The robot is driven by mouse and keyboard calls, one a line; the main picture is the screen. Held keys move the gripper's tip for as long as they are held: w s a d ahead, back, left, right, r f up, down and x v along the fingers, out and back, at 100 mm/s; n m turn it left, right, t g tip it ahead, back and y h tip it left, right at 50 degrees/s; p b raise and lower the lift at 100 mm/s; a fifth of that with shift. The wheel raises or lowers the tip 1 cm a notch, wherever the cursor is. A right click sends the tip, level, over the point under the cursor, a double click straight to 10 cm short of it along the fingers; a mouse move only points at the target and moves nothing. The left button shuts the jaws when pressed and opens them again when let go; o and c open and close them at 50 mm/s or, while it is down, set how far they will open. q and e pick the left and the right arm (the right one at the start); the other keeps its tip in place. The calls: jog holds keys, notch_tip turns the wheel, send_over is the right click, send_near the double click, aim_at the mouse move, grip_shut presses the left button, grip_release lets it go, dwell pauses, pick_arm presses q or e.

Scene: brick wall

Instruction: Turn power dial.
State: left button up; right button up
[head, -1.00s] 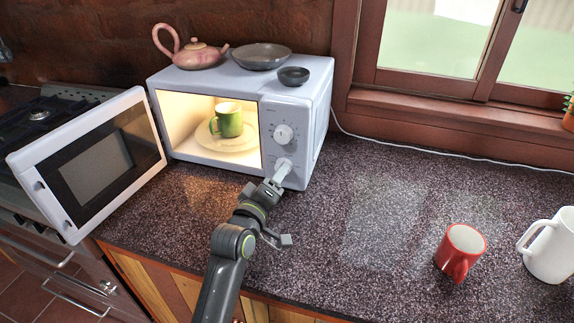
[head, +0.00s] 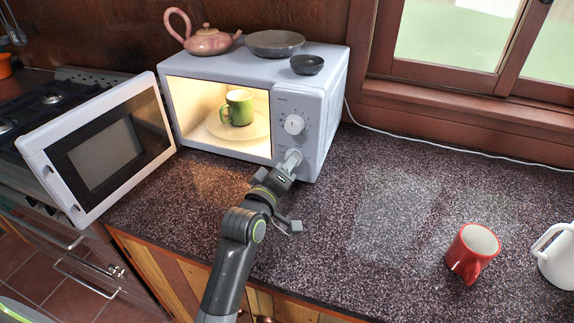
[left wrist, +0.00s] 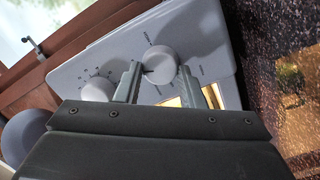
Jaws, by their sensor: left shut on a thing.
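The white microwave (head: 335,105) stands on the counter with its door (head: 100,150) swung wide open to the left. Its control panel has an upper dial (head: 294,124) and a lower dial (head: 293,157), which my gripper partly covers. In the left wrist view the upper dial (left wrist: 97,90) is at the left, and the lower dial (left wrist: 157,60) is between my fingers. I cannot read which is the power dial. My left gripper (head: 288,164) is shut on the lower dial; its fingers also show in the left wrist view (left wrist: 161,78). My right gripper is out of view.
A green mug (head: 239,107) sits on a plate (head: 255,127) inside the lit microwave. A pink teapot (head: 208,42), a grey pan (head: 274,43) and a small dark bowl (head: 307,64) are on top. A red mug (head: 465,262) and white mug (head: 560,262) stand at right.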

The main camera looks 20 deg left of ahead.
pick_arm(q)
jog(key=shift+d+r+m+g+y+p, duration=0.1)
jog(key=shift+m+g+y+p, duration=0.15)
jog(key=shift+m+p, duration=2.2)
jog(key=shift+d+r+m+g+y+p, duration=0.2)
jog(key=shift+m+p, duration=0.4)
jog(key=shift+m, duration=3.55)
jog(key=shift+a+f, duration=0.1)
jog(key=shift+f, duration=0.05)
jog(key=o, duration=1)
